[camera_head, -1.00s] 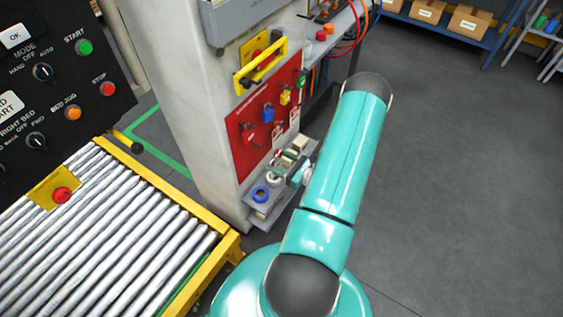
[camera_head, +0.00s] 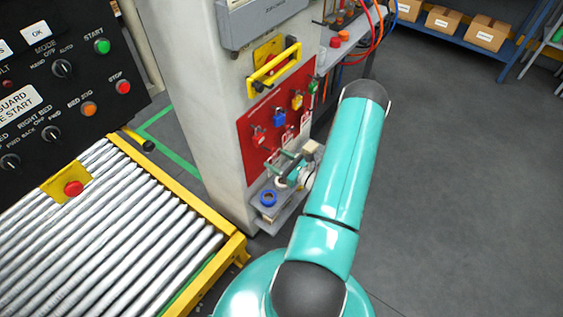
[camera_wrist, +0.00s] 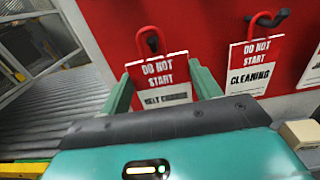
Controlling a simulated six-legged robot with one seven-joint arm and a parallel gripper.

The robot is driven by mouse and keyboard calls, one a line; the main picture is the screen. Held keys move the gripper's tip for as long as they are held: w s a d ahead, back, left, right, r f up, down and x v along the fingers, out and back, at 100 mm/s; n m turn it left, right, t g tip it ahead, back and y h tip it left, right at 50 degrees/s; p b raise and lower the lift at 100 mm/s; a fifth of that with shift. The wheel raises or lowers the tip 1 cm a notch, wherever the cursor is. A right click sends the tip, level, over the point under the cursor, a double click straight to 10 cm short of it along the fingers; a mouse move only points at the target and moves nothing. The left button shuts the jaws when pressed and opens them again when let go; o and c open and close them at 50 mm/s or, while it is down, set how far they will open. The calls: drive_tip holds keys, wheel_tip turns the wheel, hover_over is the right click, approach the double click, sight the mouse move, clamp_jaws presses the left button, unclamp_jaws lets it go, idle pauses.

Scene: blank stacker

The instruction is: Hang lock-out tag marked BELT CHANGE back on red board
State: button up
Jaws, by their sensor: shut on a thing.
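The BELT CHANGE tag (camera_wrist: 165,82), red and white with a red loop at its top, is upright between the green fingers of my gripper (camera_wrist: 163,88) in the wrist view. My gripper is shut on it. A black hook (camera_wrist: 153,42) on the red board (camera_wrist: 205,30) shows inside the loop; I cannot tell whether the loop is seated on it. In the head view my gripper (camera_head: 286,170) is at the lower part of the red board (camera_head: 247,150), above a small grey shelf, and the tag is too small to make out.
A CLEANING tag (camera_wrist: 253,65) hangs on a neighbouring hook to the right. Red, blue, yellow and green padlocks (camera_head: 279,118) hang higher on the board. The grey shelf (camera_head: 285,213) below holds a blue roll (camera_head: 268,198). A roller conveyor (camera_head: 110,240) is at left; open floor lies right.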

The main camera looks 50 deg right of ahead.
drive_tip(key=shift+w+a, duration=0.1)
drive_tip(key=shift+w, duration=0.85)
drive_tip(key=shift+w+f, duration=0.65)
drive_tip(key=shift+f, duration=0.05)
drive_tip(key=o, duration=1)
drive_tip(key=shift+o, duration=0.2)
drive_tip(key=shift+s, duration=0.1)
approach(275, 161)
drive_tip(key=shift+s+r, duration=0.25)
drive_tip(key=shift+s, duration=0.75)
